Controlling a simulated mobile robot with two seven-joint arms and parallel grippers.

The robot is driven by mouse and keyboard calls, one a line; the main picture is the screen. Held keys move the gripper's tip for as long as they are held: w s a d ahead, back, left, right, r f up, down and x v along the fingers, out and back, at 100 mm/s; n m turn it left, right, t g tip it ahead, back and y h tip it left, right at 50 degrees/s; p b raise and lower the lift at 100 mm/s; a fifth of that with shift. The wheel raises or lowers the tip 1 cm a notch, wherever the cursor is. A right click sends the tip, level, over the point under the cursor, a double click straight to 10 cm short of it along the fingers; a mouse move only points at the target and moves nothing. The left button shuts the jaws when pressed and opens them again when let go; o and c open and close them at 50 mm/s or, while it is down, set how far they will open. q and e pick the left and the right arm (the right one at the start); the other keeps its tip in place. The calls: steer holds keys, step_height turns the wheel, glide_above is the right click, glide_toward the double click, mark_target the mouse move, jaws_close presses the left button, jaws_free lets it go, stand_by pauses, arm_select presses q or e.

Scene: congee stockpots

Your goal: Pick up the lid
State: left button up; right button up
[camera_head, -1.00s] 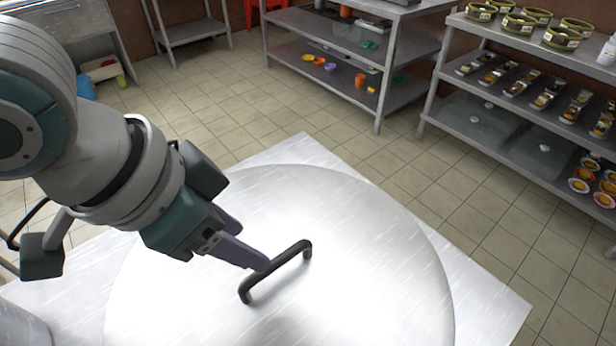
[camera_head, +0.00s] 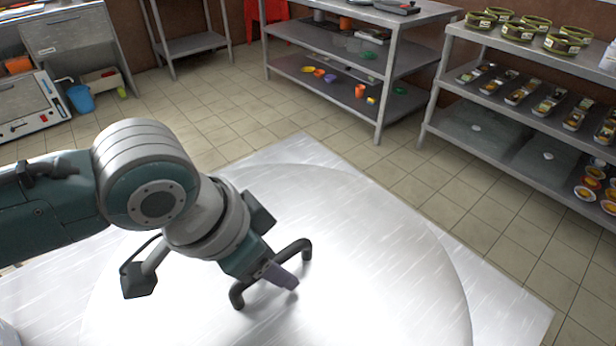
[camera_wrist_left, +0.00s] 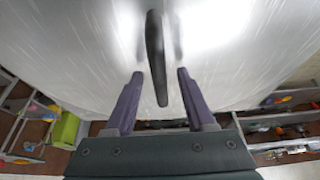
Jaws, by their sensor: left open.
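The lid (camera_head: 400,270) is a large round brushed-metal disc on a metal surface, with a dark bar handle (camera_head: 296,248) standing up from it. The lid (camera_wrist_left: 75,60) and its handle (camera_wrist_left: 154,50) also show in the left wrist view. My left gripper (camera_head: 284,276) is at the handle, pointing down at it. In the left wrist view my left gripper (camera_wrist_left: 157,75) is open, and the near part of the handle lies between its two purple fingers, with a gap on each side. In the head view the gripper covers the handle's middle. My right gripper is not in view.
A metal surface (camera_head: 515,310) extends around the lid. Metal shelves with bowls and food stand at the back (camera_head: 395,65) and right (camera_head: 445,95). A blue bucket (camera_head: 81,99) is on the floor at the back left. The tiled floor between is clear.

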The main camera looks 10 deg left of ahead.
arm_select(q)
jaws_close()
stand_by(0.4)
steer(key=shift+r, duration=0.1)
stand_by(0.9)
